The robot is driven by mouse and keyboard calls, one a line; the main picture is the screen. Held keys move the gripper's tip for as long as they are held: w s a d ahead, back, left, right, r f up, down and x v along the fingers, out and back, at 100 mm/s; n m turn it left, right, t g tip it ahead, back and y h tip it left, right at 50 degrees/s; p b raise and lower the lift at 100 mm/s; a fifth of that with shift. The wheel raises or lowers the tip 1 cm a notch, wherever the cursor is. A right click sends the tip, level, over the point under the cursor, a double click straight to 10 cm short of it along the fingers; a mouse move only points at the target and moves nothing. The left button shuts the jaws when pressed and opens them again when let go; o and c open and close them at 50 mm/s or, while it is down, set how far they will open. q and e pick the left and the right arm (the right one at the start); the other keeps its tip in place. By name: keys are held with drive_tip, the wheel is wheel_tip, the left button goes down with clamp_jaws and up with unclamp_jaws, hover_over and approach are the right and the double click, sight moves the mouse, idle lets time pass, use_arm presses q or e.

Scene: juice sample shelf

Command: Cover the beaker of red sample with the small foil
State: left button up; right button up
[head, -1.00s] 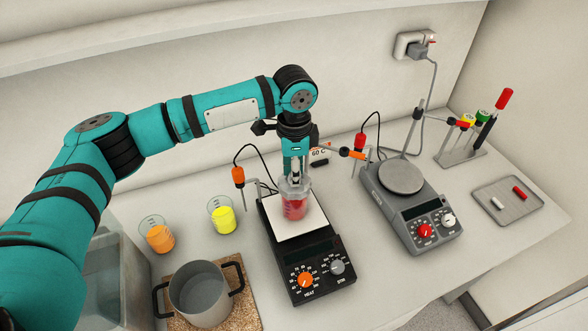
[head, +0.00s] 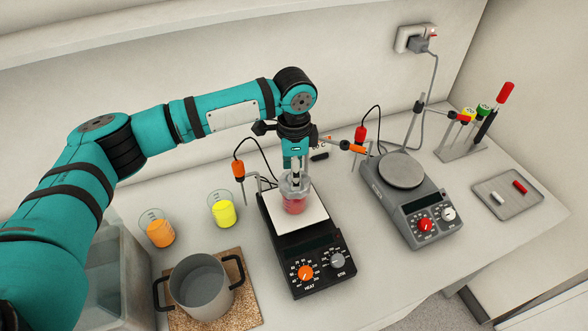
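The beaker of red sample (head: 293,206) stands upright on the white top of the black hot plate. My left gripper (head: 296,183) points straight down at the beaker's mouth. Its fingers look close together and overlap the rim in this view. I cannot tell whether they hold anything or touch the glass. The small foil cannot be made out; a greyish patch around the beaker's rim is too small to identify. My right gripper is out of view.
The black hot plate (head: 318,264) has an orange-topped probe (head: 239,169) at its left. Beakers of yellow (head: 223,215) and orange (head: 160,233) liquid stand left of it. A pot (head: 200,290) sits on a cork mat in front. A grey stirrer (head: 425,218) and tray (head: 508,207) are right.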

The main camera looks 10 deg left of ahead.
use_arm(q)
wheel_tip(320, 180, up, 12)
idle(0.6)
